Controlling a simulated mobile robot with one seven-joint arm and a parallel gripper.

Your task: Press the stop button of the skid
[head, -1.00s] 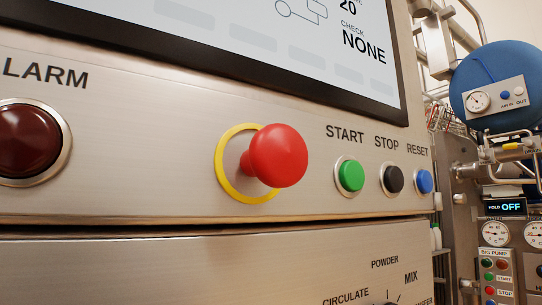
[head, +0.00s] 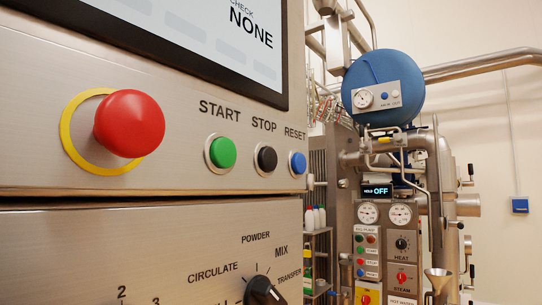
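The black STOP button (head: 265,159) sits on the steel control panel, under its STOP label (head: 264,125). It is between the green START button (head: 221,152) and the blue RESET button (head: 298,163). A second panel farther right, labelled as a pump panel, has a small red button (head: 361,262) with what looks like a STOP label; the text is small. My gripper is not in view.
A large red mushroom button (head: 130,123) with a yellow ring juts out left of START. A screen (head: 215,30) is above, and a black selector knob (head: 262,292) below. A blue round vessel (head: 383,88), pipes and gauges stand to the right.

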